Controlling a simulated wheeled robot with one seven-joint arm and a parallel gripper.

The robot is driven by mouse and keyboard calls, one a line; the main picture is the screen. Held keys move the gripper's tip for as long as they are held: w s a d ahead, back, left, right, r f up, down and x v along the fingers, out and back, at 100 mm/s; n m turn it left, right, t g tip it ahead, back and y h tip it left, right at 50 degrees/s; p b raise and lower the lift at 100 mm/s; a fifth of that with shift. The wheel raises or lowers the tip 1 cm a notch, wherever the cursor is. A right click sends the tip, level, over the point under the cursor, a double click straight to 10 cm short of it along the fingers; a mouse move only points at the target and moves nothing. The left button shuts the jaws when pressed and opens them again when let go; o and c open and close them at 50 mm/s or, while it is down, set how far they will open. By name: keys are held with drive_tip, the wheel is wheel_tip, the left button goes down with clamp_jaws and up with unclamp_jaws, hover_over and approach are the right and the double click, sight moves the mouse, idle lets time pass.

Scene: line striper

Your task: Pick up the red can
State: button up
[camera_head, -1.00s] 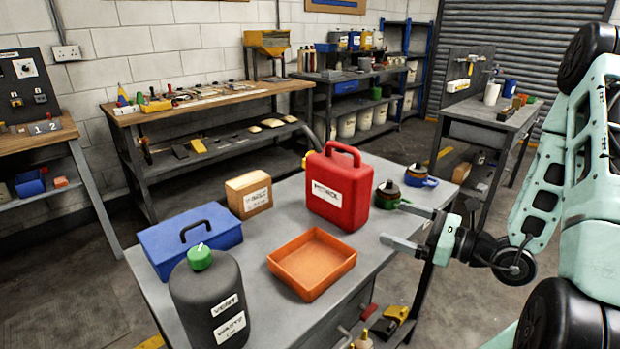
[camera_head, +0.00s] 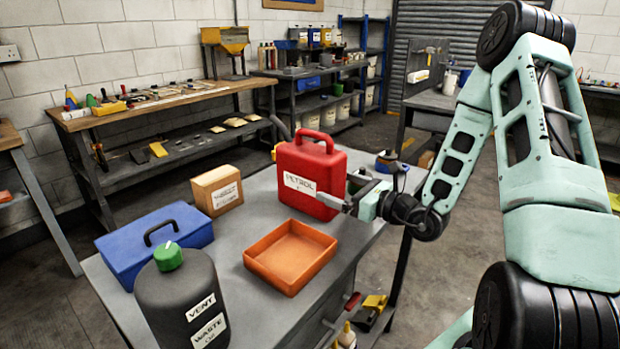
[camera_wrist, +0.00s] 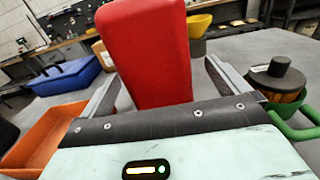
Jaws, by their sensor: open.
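The red can (camera_head: 305,190) stands upright on the grey workbench, with a white label reading PETROL and a handle on top. In the wrist view the red can (camera_wrist: 148,50) rises straight ahead, between my two open fingers. My gripper (camera_head: 350,194) is at the can's right side in the head view, level with its middle, with one finger in front of the label's right end. The gripper (camera_wrist: 158,85) is open. I cannot tell how deep the can sits between the fingers or whether they touch it.
An orange tray (camera_head: 329,246), a blue toolbox (camera_head: 185,226), a cardboard box (camera_head: 204,194) and a dark waste-oil jug (camera_head: 175,300) share the workbench (camera_head: 262,312).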

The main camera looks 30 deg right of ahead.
sight(320, 181)
drive_tip(key=shift+a+p+x, duration=0.2)
drive_tip(key=shift+p+x, duration=0.4)
drive_tip(key=shift+x, duration=2.45)
drive_tip(key=shift+s+f, duration=0.1)
drive_tip(key=shift+f, duration=0.1)
drive_tip(key=c, duration=1.6)
drive_tip(key=shift+r, duration=0.1)
drive_tip(key=c, duration=0.5)
drive_tip(key=shift+o, duration=0.2)
drive_tip(key=shift+r, duration=0.1)
